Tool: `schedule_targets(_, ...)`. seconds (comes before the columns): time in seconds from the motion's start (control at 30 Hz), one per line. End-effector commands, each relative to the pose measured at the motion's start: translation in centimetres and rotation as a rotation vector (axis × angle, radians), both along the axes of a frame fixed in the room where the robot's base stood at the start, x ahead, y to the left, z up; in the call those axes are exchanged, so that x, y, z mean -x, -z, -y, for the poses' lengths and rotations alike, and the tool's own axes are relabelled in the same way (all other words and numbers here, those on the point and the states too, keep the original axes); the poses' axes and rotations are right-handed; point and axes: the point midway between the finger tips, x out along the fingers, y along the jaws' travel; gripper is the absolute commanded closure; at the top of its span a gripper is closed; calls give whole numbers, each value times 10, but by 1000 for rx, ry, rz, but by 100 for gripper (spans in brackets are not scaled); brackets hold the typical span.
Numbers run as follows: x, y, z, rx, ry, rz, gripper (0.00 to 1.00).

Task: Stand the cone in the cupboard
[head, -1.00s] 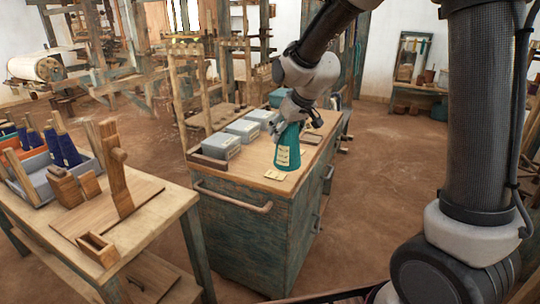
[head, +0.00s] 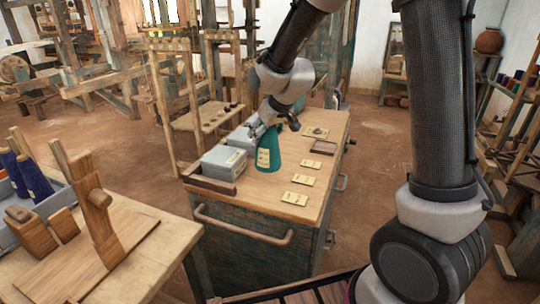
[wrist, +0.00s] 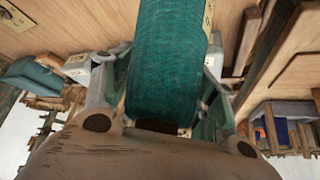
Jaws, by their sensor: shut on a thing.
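The teal cone (head: 269,154) with a pale label is held by my gripper (head: 268,128) over the wooden top of the worn green cabinet (head: 255,245). I cannot tell whether its base touches the top. In the wrist view the textured cone (wrist: 165,55) fills the space between the two fingers, and my gripper is shut on it. A tall blue-green wooden piece (head: 325,55) stands behind, partly hidden by my arm; I cannot tell which piece is the cupboard.
Grey boxes (head: 223,161) stand left of the cone. A workbench (head: 150,265) with a wooden stand is at front left. Looms stand at back left. Open floor (head: 375,160) lies right of the cabinet.

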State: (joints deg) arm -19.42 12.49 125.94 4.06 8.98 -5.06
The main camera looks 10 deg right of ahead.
Motion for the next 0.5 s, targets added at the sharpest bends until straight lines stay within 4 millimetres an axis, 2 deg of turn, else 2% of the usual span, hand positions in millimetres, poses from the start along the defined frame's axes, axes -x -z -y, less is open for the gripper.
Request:
schedule_targets(0.3,0,40,0,-1,1,-2,86)
schedule_targets(0.5,0,56,0,-1,0,2,86)
